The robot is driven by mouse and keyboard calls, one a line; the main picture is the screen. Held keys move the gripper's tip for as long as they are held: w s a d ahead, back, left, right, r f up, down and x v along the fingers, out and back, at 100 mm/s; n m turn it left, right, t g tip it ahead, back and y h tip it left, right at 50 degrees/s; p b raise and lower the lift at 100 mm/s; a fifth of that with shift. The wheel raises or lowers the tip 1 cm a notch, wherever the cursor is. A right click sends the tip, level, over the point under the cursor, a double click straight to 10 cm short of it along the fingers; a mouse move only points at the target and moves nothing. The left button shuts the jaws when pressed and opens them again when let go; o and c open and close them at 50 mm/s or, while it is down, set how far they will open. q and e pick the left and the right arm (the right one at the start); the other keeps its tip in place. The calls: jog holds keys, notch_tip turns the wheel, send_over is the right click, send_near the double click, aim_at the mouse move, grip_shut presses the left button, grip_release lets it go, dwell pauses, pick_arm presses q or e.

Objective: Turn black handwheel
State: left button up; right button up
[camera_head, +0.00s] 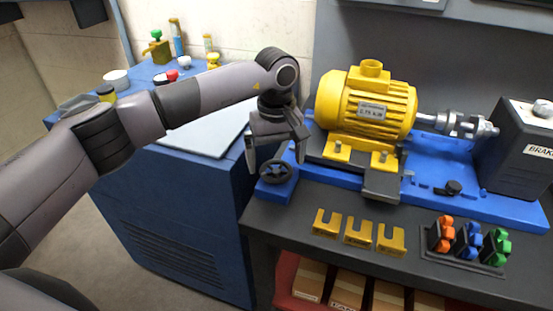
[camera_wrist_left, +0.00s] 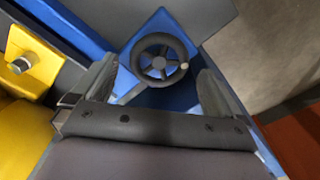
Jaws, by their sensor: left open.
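The black handwheel (camera_head: 275,172) is a small spoked wheel on a blue block at the left end of the blue motor base. It also shows in the left wrist view (camera_wrist_left: 160,60), with a small light knob on its right rim. My left gripper (camera_head: 275,162) is open, with its fingers pointing down over the handwheel. In the left wrist view the two fingers (camera_wrist_left: 158,88) stand apart, one to each side of the wheel and nearer the camera. I cannot tell whether either finger touches the wheel. My right gripper is not in view.
A yellow motor (camera_head: 366,104) stands on the blue base (camera_head: 480,203) right of the handwheel. A dark brake box (camera_head: 517,150) stands at far right. Yellow forked shims (camera_head: 358,232) and coloured clamps (camera_head: 468,241) lie in front. A blue cabinet (camera_head: 180,220) stands left.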

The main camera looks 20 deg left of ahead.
pick_arm(q)
jog(key=shift+f, duration=0.85)
jog(key=c, duration=1)
jog(key=shift+n, duration=0.3)
